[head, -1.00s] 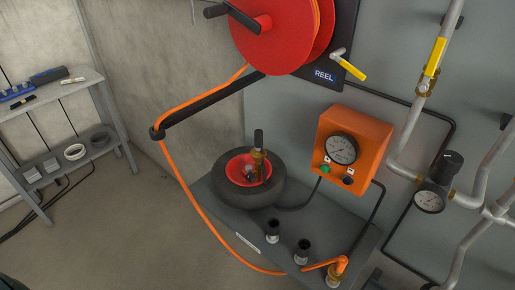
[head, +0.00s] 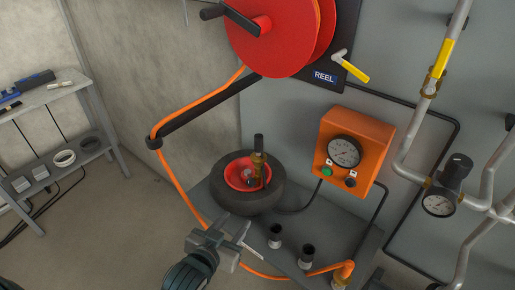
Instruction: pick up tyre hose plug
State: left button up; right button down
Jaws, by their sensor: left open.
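The tyre (head: 232,199) lies flat on a grey bench, with a red rim (head: 236,178). An upright fitting with a black top and a brass body, which looks like the tyre hose plug (head: 258,158), stands at the right side of the rim. Its lower end is hard to make out inside the rim. My left gripper (head: 251,239) is open and empty, in front of the tyre and below the plug in the picture, apart from it. My right gripper is out of view.
Two black-topped sockets (head: 275,236) (head: 307,254) stand on the bench (head: 332,240), close right of my left gripper. An orange hose (head: 181,189) runs from the red reel (head: 268,35) to a brass fitting at the bench front. An orange gauge box (head: 362,130) stands behind.

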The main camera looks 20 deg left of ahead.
aim_at(256, 146)
pick_arm(q)
notch_tip(256, 146, up, 16)
jog(key=w+t+h, duration=0.1)
jog(key=w+t, duration=0.1)
jog(key=t, duration=0.2)
jog(key=shift+d+r+t, duration=0.25)
jog(key=shift+t, duration=0.15)
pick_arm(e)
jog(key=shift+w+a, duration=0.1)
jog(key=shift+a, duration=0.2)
pick_arm(q)
jog(key=shift+w, duration=0.1)
jog(key=w+p, duration=0.1)
jog(key=w, duration=0.2)
jog(key=w+p, duration=0.1)
jog(key=w, duration=0.3)
jog(key=w+d+p, duration=0.1)
jog(key=w+p, duration=0.1)
jog(key=w, duration=0.2)
jog(key=shift+w, duration=0.25)
jog(key=shift+w+f, duration=0.1)
jog(key=shift+w, duration=0.2)
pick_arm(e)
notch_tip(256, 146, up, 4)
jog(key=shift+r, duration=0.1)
